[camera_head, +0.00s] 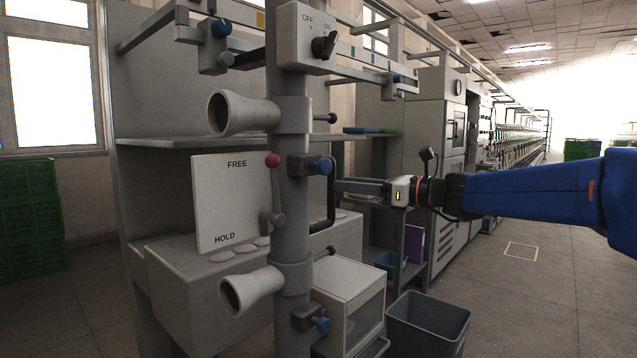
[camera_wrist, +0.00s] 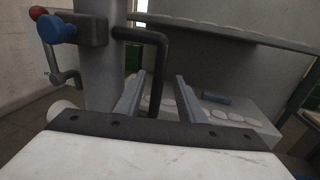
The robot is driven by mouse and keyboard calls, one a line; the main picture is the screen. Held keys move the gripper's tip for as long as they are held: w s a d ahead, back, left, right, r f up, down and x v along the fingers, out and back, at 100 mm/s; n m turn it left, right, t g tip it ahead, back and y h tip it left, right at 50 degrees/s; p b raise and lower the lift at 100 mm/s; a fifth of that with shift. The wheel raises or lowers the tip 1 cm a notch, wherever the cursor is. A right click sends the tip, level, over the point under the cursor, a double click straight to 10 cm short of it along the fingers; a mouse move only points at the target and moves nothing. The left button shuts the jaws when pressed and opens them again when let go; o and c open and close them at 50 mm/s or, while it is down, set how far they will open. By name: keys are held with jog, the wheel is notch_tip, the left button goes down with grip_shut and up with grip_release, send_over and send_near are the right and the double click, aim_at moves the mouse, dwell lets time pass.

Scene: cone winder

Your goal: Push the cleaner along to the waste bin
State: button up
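The cleaner is a tall grey column (camera_head: 292,215) with two flared nozzles, hanging from an overhead rail. A black D-shaped handle (camera_head: 331,190) sticks out from its right side. My gripper (camera_head: 340,188) reaches in from the right at the handle's height. In the wrist view my gripper's two fingers (camera_wrist: 160,76) are apart, with the handle's upright bar (camera_wrist: 161,50) showing in the gap between them, not clamped. The cleaner's red-knobbed lever (camera_head: 273,160) points up, level with FREE on the white plate (camera_head: 229,200). The grey waste bin (camera_head: 428,318) stands on the floor at lower right.
The ON/OFF switch box (camera_head: 308,40) sits high on the column, its knob turned toward ON. The rail (camera_head: 400,22) runs on to the right past the machine cabinets (camera_head: 440,120). Green crates (camera_head: 32,215) are stacked at far left. Floor at right is open.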

jog(key=x, duration=0.9)
jog(key=shift+a, duration=0.1)
jog(key=shift+c, duration=0.6)
grip_shut()
